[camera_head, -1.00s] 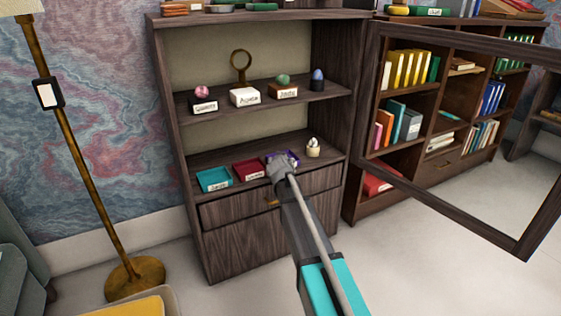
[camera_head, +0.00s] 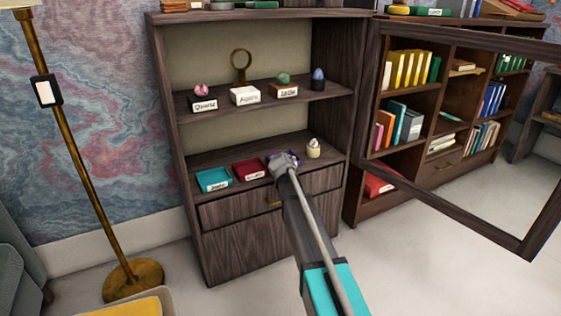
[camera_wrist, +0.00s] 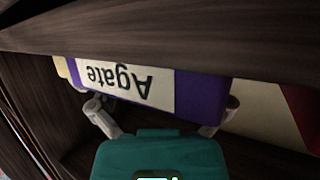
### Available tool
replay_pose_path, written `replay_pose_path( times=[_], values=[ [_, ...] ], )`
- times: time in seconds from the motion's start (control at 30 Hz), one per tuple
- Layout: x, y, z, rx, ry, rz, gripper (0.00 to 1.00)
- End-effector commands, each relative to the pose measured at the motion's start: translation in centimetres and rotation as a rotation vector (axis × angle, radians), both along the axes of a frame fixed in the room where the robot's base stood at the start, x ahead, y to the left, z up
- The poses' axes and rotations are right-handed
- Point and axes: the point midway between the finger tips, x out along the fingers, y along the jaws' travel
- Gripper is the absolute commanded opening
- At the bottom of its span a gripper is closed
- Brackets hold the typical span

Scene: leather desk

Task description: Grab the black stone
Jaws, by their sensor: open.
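I cannot clearly make out a black stone in either view. The closest candidate is a small dark-and-pale piece on a beige stand (camera_head: 313,147), on the lower shelf at right. My gripper (camera_head: 283,163) is at the front of that shelf, left of the stand, and partly covers a purple tray (camera_head: 269,158). In the wrist view, my gripper (camera_wrist: 160,112) is open, its fingers spread. The purple tray (camera_wrist: 200,98), labelled "Agate", appears upside down between and beyond the fingers. Nothing is seen held, and the tray's inside is hidden.
A red tray (camera_head: 249,172) and a teal tray (camera_head: 213,180) stand left on the lower shelf. The upper shelf holds a pink stone (camera_head: 201,90), a green stone (camera_head: 283,79) and a blue stone (camera_head: 318,74). An open cabinet door frame (camera_head: 450,220) juts out at right.

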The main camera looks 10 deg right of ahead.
Motion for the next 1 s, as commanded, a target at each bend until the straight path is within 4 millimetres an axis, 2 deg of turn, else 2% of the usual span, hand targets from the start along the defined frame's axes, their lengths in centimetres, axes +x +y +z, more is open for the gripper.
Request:
replay_pose_path(
  times=[0.53,0.57,1.0],
  values=[
    [0.03,-0.03,0.0,0.0,0.0,0.0,1.0],
    [0.02,-0.02,0.0,0.0,0.0,0.0,0.96],
    [0.03,-0.02,0.0,0.0,0.0,0.0,0.15]
  ],
)
